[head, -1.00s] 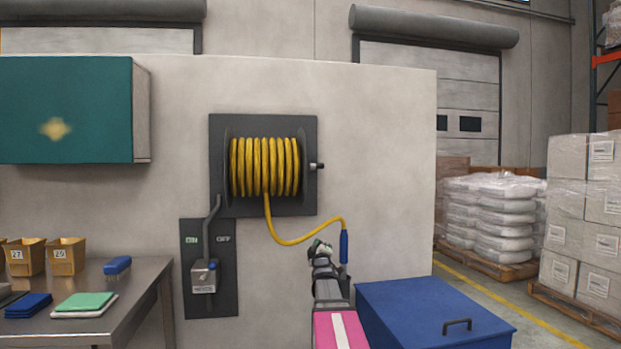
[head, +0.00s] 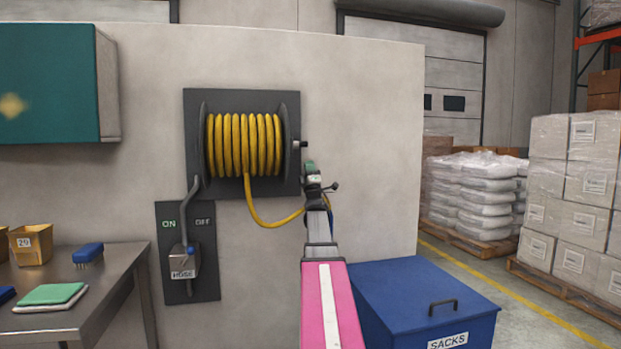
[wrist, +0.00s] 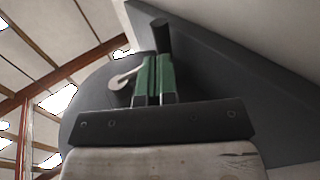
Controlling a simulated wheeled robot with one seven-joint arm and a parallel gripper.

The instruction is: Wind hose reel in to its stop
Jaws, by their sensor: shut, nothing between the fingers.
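The hose reel (head: 291,130) is mounted on the wall with yellow hose (head: 243,145) coiled on its drum. A loop of hose hangs below and passes behind my arm; the blue hose end (head: 331,222) is mostly hidden there. A dark stub (head: 303,144) sticks out of the reel's right side. My gripper (head: 309,164), with green fingers, is shut and empty, just below and right of this stub. In the wrist view the shut fingers (wrist: 154,78) point up towards a dark cylinder (wrist: 160,36) beside the reel's disc. I cannot tell whether they touch it.
A blue SACKS bin (head: 420,285) stands at the lower right. A metal table (head: 110,290) with cloths and a brush (head: 88,253) is at left. Wrapped pallets (head: 565,195) stand at right.

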